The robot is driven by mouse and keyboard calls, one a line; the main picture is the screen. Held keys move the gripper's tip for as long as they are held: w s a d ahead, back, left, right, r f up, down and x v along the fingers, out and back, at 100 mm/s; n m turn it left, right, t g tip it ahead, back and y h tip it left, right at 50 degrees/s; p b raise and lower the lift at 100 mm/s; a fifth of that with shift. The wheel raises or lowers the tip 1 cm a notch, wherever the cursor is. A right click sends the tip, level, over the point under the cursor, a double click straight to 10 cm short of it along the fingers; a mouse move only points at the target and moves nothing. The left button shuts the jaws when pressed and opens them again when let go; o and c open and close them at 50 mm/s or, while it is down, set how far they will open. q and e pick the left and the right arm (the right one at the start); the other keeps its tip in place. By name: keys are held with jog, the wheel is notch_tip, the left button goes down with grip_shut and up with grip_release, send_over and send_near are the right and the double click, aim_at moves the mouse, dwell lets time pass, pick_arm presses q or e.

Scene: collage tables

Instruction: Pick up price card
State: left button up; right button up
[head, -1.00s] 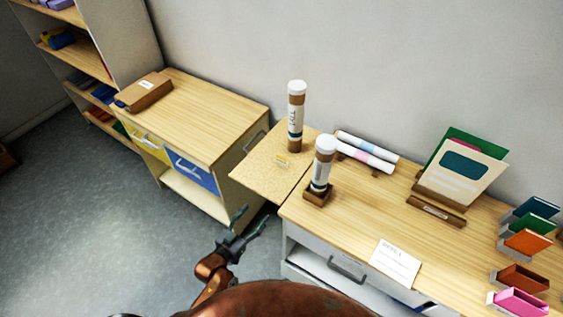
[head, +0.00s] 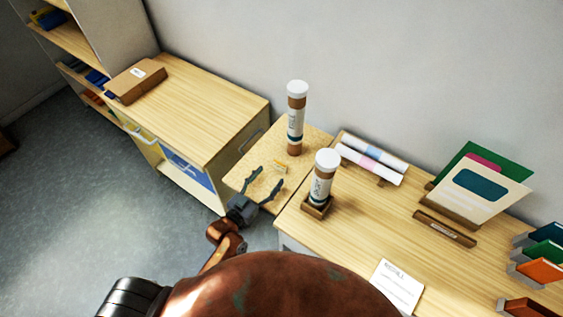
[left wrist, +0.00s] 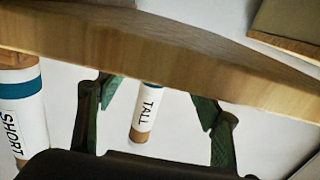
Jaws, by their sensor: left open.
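The card is not visible there. My right gripper is not in view.
A second capped tube (head: 322,178), marked SHORT in the left wrist view (left wrist: 18,115), stands in a holder on the desk (head: 350,225) at right. A larger white sheet (head: 397,287) lies there too. A cabinet (head: 200,105) with a brown box adjoins at left.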

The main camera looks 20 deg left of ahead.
aim_at(279, 165)
pick_arm(q)
jog(key=x, duration=0.2)
jog(key=shift+w+r, duration=0.2)
jog(key=shift+w, duration=0.15)
jog(key=x, duration=0.3)
jog(key=shift+f+p, duration=0.1)
jog(key=shift+p, duration=0.25)
jog(key=shift+d, duration=0.1)
jog(key=c, duration=0.9)
jog(key=shift+o, duration=0.2)
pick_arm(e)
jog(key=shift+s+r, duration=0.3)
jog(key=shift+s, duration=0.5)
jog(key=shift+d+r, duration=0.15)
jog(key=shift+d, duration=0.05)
